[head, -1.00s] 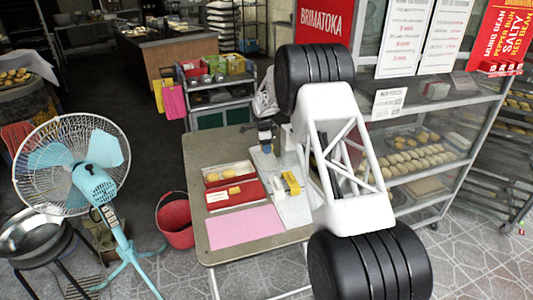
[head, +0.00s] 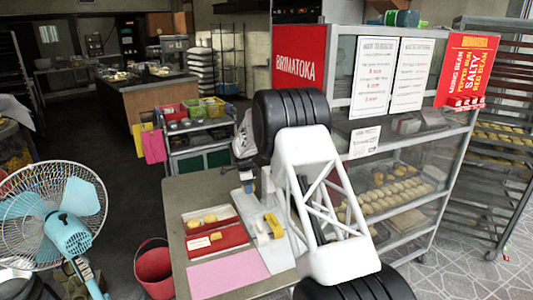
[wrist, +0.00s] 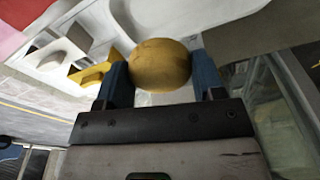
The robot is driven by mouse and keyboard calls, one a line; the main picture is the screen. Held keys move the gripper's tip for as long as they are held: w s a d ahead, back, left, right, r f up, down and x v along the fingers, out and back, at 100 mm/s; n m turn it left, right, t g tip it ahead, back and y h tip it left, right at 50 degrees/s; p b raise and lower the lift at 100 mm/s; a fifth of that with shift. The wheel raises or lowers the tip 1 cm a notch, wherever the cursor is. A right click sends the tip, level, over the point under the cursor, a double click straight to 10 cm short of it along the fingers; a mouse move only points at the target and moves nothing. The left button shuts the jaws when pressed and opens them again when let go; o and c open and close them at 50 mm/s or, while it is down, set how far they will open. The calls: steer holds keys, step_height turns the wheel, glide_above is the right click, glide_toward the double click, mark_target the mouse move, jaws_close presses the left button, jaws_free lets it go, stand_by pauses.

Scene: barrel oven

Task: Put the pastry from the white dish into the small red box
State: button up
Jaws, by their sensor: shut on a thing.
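In the wrist view a round golden-brown pastry (wrist: 160,65) sits between the two blue fingers of my gripper (wrist: 161,82), which is shut on it. In the head view my gripper (head: 247,182) shows small at the back of the table; the pastry in it cannot be made out there. The small red box (head: 186,238) lies open on the table, left of and nearer than my gripper, with pastries (head: 209,218) in its back part. A white curved surface (wrist: 185,14) at the top of the wrist view may be the white dish; I cannot tell.
A pink sheet (head: 228,273) lies at the table's front. A pale board with a yellow object (head: 273,225) lies right of the box. A glass pastry cabinet (head: 420,150) stands on the right. A fan (head: 68,230) and red bucket (head: 155,268) stand left of the table.

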steer(key=s+d+r+n, duration=0.5)
steer(key=s+d+r, duration=0.1)
steer(key=d, duration=0.6)
steer(key=s+d+r+n+t+y, duration=0.1)
steer(key=s+d+r+n, duration=0.5)
steer(key=d, duration=0.6)
steer(key=s+d+r+n, duration=0.5)
steer(key=d+r, duration=0.1)
steer(key=d, duration=0.6)
steer(key=shift+m, duration=0.3)
steer(key=shift+w+a+r, duration=0.2)
steer(key=shift+a+r, duration=0.2)
steer(key=shift+r, duration=0.3)
steer(key=shift+w+a+r, duration=0.15)
steer(key=shift+a+r, duration=0.3)
steer(key=shift+r, duration=0.25)
steer(key=shift+w+a+r, duration=0.2)
steer(key=shift+a+r, duration=0.2)
steer(key=shift+r, duration=0.3)
